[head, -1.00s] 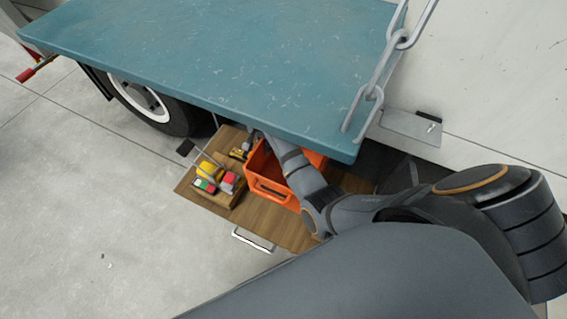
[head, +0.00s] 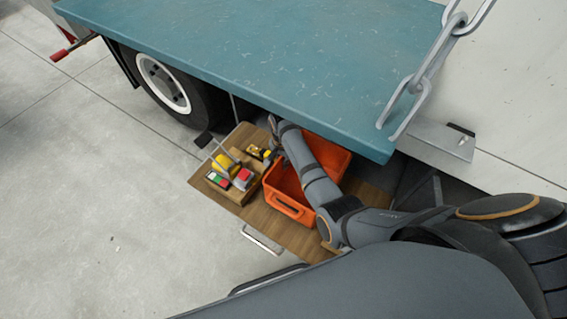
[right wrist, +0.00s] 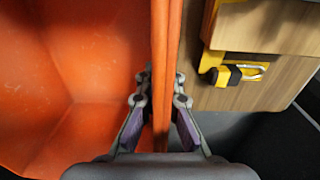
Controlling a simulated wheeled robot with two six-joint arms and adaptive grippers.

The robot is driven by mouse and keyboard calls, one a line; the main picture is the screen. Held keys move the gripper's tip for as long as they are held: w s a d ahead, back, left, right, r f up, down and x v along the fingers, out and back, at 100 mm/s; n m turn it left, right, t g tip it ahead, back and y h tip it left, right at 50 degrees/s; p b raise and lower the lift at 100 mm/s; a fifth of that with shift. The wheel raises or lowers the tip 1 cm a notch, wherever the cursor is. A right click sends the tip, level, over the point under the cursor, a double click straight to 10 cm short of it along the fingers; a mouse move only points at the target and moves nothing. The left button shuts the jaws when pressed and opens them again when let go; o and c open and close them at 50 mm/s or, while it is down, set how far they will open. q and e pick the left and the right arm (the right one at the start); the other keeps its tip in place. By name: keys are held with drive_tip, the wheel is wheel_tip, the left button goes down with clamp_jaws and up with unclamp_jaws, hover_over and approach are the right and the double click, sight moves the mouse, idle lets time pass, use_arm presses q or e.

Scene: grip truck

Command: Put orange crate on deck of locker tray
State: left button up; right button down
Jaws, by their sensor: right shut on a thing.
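The orange crate (head: 285,207) is an open box over the wooden locker tray (head: 298,238), which is drawn out from under the truck. Whether the crate rests fully on the tray's deck is hard to tell. My right gripper (head: 273,124) reaches across the crate to its far left side, partly blurred against the shadow. In the right wrist view my right gripper (right wrist: 160,103) has one finger on each side of the crate's wall (right wrist: 163,45), shut on it. The crate's inside looks empty where it shows. My left gripper is not in view.
A wooden caddy (head: 224,189) with red, green and yellow items stands on the tray left of the crate. A yellow tool (right wrist: 233,72) shows beside the wall. The blue truck bed (head: 240,60) overhangs the tray's back. A chain (head: 425,75) hangs at right.

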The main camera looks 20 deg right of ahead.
drive_tip(key=c, duration=1.5)
unclamp_jaws()
drive_tip(key=shift+f, duration=0.1)
wheel_tip(320, 180, up, 5)
drive_tip(key=shift+w+r+p, duration=0.1)
drive_tip(key=shift+p, duration=0.7)
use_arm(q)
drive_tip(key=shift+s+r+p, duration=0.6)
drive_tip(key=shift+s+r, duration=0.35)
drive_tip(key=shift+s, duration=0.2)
use_arm(e)
wheel_tip(320, 180, up, 7)
drive_tip(key=shift+a+r, duration=0.1)
